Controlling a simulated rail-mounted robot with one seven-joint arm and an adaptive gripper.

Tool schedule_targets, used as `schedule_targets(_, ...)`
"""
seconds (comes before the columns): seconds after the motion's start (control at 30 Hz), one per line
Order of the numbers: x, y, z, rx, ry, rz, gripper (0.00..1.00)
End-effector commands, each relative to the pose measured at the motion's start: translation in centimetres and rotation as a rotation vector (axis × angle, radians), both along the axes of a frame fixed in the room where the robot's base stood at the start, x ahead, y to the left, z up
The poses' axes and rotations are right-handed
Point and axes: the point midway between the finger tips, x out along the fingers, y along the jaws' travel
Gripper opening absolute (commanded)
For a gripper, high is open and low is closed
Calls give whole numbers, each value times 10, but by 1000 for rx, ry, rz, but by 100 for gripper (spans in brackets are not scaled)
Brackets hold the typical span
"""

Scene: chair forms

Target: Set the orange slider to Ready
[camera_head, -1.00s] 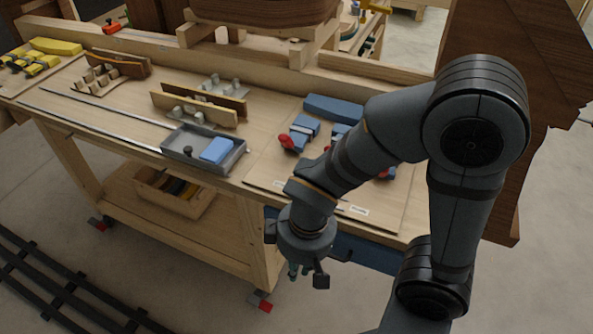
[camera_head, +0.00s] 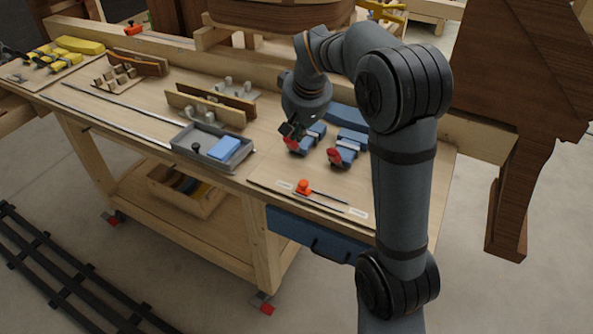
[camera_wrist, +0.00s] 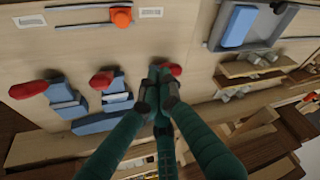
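The orange slider (camera_head: 303,187) is at the left end of its dark track (camera_head: 330,199), near the front edge of the bench. In the wrist view the orange slider (camera_wrist: 120,17) is at the top, at the right end of the track (camera_wrist: 80,24). A small white label lies beyond each end: one near the slider (camera_head: 284,184), one at the far end (camera_head: 357,213). Their writing is too small to read. My gripper (camera_head: 292,130) is above the bench behind the slider, apart from it. In the wrist view its fingertips (camera_wrist: 159,93) are close together; whether they touch is unclear.
Blue clamps with red handles (camera_head: 346,151) lie behind the slider, close under my gripper. A grey tray (camera_head: 240,157) with a blue block (camera_head: 224,148) stands to the left. Wooden holders (camera_head: 210,106) stand farther back. Bare bench surrounds the slider.

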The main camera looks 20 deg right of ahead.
Motion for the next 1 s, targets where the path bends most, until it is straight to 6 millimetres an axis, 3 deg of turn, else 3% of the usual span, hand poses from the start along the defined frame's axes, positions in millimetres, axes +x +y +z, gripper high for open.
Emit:
schedule_targets(0.13, -13, 1, -6, -3, 48, 17, 0)
schedule_targets(0.57, -11, 1, -11, -6, 49, 24, 0)
schedule_targets(0.77, -3, 1, -37, -6, 53, 24, 0)
schedule_targets(1.0, 15, 2, -85, -6, 53, 23, 0)
